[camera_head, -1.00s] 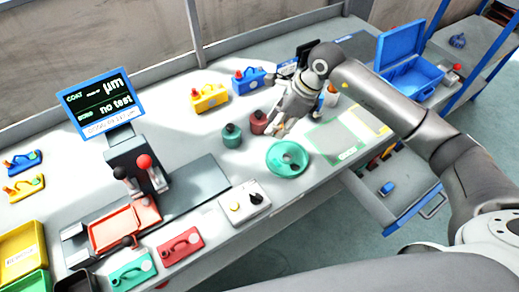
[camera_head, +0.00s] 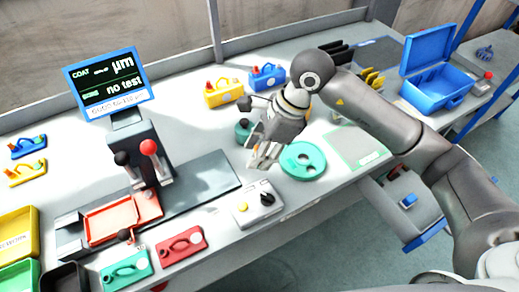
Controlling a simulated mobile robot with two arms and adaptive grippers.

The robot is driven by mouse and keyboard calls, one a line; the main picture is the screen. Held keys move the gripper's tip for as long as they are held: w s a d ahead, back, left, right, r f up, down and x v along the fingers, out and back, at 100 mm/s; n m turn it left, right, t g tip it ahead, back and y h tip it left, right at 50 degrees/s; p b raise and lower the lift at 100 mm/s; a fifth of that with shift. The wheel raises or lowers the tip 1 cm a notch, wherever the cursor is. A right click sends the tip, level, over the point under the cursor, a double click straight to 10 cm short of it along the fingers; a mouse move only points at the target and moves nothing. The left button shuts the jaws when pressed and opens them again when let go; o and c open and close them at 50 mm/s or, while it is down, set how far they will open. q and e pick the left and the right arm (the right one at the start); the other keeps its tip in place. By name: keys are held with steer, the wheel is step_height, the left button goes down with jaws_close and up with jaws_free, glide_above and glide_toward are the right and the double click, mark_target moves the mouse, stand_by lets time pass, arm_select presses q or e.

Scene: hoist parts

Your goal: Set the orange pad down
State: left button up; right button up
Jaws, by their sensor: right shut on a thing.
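My right gripper (camera_head: 262,158) is over the middle of the bench, left of the teal round dish (camera_head: 303,160). It is shut, fingers pointing down and left. The orange pad it holds is too small and covered to make out between the fingers. A gauge stand with a black-knobbed and a red-knobbed lever (camera_head: 150,148) stands to the left, under a blue-framed screen (camera_head: 106,82) reading "no test". An orange-red tray (camera_head: 112,222) lies in front of the stand. My left gripper is not in view.
A grey control box with a black knob (camera_head: 256,206) lies below the gripper. Red (camera_head: 180,245) and green (camera_head: 126,268) cases lie at the front edge. An open blue box (camera_head: 437,88) stands at the right. A dark grey plate (camera_head: 205,180) right of the stand is clear.

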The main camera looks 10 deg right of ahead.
steer(key=w+f, duration=0.2)
steer(key=w+f+p, duration=0.1)
steer(key=w+f, duration=0.1)
steer(key=w+d+f, duration=0.1)
steer(key=w+f, duration=0.1)
steer(key=w, duration=0.1)
steer(key=shift+f, duration=0.35)
step_height(320, 180, down, 3)
steer(key=shift+w+d+p, duration=0.1)
steer(key=shift+w+p, duration=0.05)
steer(key=shift+p, duration=0.7)
steer(key=shift+f, duration=0.35)
steer(key=o, duration=1)
steer(key=shift+c, duration=0.2)
steer(key=shift+r, duration=0.1)
steer(key=shift+r, duration=0.2)
steer(key=b+v, duration=0.2)
steer(key=v, duration=0.9)
steer(key=shift+d+r, duration=0.15)
steer(key=shift+r, duration=0.25)
